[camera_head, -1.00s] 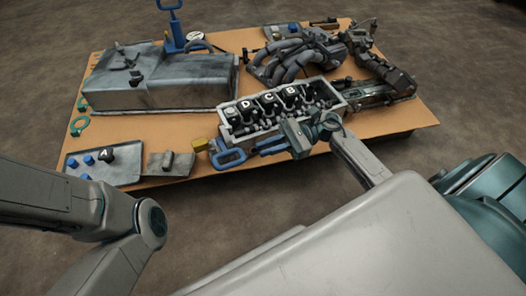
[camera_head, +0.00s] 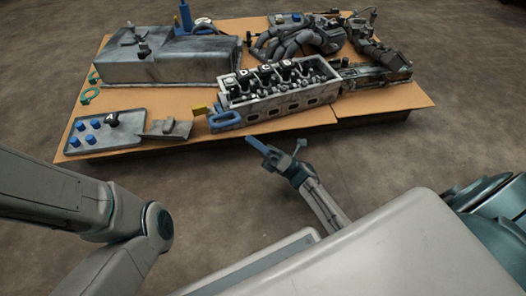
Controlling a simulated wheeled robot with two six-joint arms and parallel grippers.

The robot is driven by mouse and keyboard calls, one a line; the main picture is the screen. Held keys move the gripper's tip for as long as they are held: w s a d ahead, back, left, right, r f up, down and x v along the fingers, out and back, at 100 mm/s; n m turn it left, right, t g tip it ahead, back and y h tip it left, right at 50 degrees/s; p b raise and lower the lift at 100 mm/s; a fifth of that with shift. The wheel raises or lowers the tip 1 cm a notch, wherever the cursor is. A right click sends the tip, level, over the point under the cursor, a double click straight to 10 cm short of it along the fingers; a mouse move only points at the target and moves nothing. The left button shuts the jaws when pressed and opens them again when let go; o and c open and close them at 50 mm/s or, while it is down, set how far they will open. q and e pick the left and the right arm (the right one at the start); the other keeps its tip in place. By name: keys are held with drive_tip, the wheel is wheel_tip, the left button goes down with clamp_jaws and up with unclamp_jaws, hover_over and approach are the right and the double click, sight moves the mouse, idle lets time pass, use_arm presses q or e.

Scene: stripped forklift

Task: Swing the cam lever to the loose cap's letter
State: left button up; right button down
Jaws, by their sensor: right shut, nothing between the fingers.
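The loose cap lettered A (camera_head: 112,118) sits on the grey tray (camera_head: 76,147) at the bench's front left. Caps lettered D (camera_head: 242,73), C (camera_head: 264,68) and B (camera_head: 286,63) stand in a row in the grey cylinder head (camera_head: 262,107). A blue loop handle (camera_head: 225,118), apparently the cam lever, is at the head's left end, by a small yellow piece (camera_head: 199,107). My right gripper (camera_head: 256,144) is shut and empty in front of the bench edge, apart from the handle. Only my left arm's links show; its gripper is out of view.
Blue pegs (camera_head: 96,124) stand in the tray, with a grey bracket (camera_head: 167,128) beside it. A large grey cover (camera_head: 170,62) and a pipe manifold (camera_head: 295,40) fill the back of the bench (camera_head: 378,104). The floor in front is clear.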

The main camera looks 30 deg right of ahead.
sight(234, 123)
drive_tip(key=shift+b+x, duration=0.55)
drive_tip(key=shift+x, duration=1.7)
drive_tip(key=r+m+h+p, duration=0.1)
drive_tip(key=p, duration=0.2)
drive_tip(key=shift+w+r, duration=0.1)
drive_tip(key=shift+r, duration=0.3)
drive_tip(key=shift+m+t+h+p, duration=0.3)
drive_tip(key=shift+m+h+p, duration=0.1)
drive_tip(key=shift+p, duration=0.25)
drive_tip(key=shift+f, duration=0.1)
drive_tip(key=shift+f, duration=0.15)
